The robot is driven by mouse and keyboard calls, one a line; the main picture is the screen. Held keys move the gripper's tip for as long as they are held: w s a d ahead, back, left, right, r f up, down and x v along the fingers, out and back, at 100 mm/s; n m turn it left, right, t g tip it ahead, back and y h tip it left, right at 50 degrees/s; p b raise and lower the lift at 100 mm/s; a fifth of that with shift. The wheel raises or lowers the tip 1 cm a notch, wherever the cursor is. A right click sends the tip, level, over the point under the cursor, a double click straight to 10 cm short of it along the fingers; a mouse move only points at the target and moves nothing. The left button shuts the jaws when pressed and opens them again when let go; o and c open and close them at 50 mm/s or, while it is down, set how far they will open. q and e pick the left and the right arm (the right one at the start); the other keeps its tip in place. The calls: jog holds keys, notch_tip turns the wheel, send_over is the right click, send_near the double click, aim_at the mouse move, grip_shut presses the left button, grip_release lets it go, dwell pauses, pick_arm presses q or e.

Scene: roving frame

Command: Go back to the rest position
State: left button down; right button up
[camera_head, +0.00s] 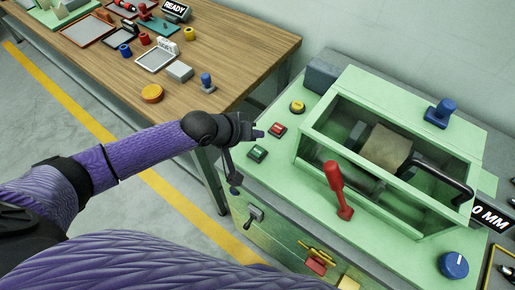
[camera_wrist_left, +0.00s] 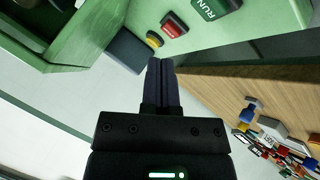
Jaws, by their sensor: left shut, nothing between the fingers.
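My left gripper (camera_head: 258,134) is shut and empty. It hangs in the air at the left end of a green machine (camera_head: 390,88), near its buttons. A red button (camera_head: 278,130), a green button (camera_head: 257,154) marked RUN in the wrist view (camera_wrist_left: 208,8), and a yellow button (camera_head: 297,106) are close by, apart from the fingers as far as I can tell. My right gripper is not in view.
The wooden table (camera_head: 235,50) holds trays and several small parts. The machine has a red lever (camera_head: 335,180), a black handle (camera_head: 446,178), a blue knob (camera_head: 454,264) and a clear-covered chamber with a tan block (camera_head: 388,148). Open floor with a yellow line (camera_head: 165,190) lies left.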

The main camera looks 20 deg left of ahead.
pick_arm(q)
jog(key=s+d+m+g, duration=0.1)
jog(key=s+d+m, duration=0.2)
jog(key=s+d, duration=0.45)
jog(key=s+a+g+y, duration=0.3)
jog(key=s+a+y, duration=0.2)
jog(key=s+a, duration=0.75)
jog(key=s+d+f+g+b, duration=0.1)
jog(key=s+f+b, duration=0.1)
jog(key=f, duration=0.8)
jog(key=s+d+f+b, duration=0.1)
jog(key=f+b, duration=0.1)
jog(key=f, duration=0.8)
jog(key=s+a+f+m+g+b, duration=0.1)
jog(key=s+a+f+b, duration=0.2)
jog(key=s+f, duration=1.1)
notch_tip(320, 180, down, 2)
jog(key=shift+f+g+y+b, duration=0.1)
jog(key=shift+g+y+b, duration=0.2)
jog(key=shift+y+b, duration=0.1)
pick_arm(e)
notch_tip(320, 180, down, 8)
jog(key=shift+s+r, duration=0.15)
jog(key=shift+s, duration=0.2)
pick_arm(q)
jog(key=shift+s+a, duration=0.1)
jog(key=shift+a, duration=0.05)
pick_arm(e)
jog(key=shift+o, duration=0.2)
